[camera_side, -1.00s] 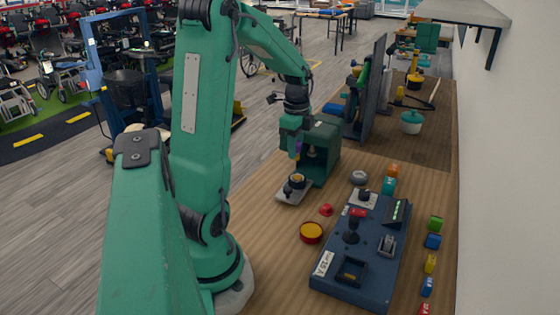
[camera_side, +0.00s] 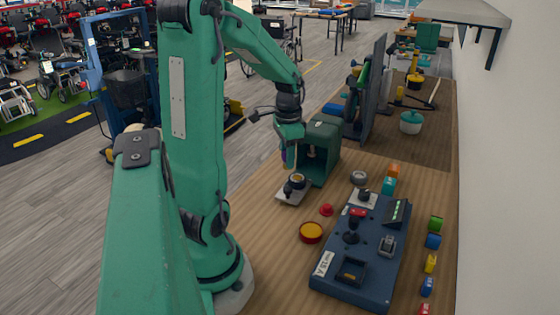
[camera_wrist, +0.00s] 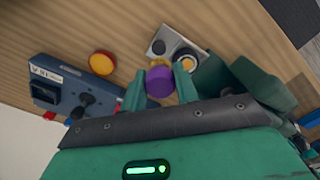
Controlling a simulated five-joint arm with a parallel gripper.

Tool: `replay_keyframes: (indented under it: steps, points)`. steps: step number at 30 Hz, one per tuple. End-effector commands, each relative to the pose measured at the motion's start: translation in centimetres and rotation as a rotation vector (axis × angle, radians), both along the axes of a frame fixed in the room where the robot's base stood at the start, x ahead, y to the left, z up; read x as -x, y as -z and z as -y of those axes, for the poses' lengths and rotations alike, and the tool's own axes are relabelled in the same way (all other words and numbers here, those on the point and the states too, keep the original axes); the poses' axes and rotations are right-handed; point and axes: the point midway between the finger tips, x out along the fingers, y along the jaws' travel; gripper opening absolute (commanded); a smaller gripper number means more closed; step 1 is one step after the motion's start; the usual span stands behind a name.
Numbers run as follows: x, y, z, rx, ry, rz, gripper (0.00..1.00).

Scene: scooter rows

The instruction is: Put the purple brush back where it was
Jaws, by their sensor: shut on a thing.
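The purple brush (camera_wrist: 160,82) is between the two green fingers of my gripper (camera_wrist: 161,87), which is shut on it. In the wrist view I see its rounded purple end, with a yellowish part just beyond it. In the side view my gripper (camera_side: 289,158) hangs above a small grey metal plate (camera_side: 284,197), apart from it; the brush is hardly visible there. The plate (camera_wrist: 169,36) has a dark round opening and a ringed cup (camera_wrist: 187,63). The brush covers part of the plate's near edge in the wrist view.
A green machine (camera_side: 323,140) stands right behind the plate. Several coloured blocks line the right edge. Bare wood lies left of the button.

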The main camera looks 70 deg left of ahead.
Motion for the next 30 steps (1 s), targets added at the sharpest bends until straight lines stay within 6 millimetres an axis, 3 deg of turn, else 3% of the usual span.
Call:
replay_keyframes:
  steps: [21, 30]
  points:
    - [3.6, 0.9, 3.2, 0.001, -0.786, 0.002, 0.12]
    - [4.4, 1.2, 4.0, 0.001, -0.996, 0.004, 0.12]
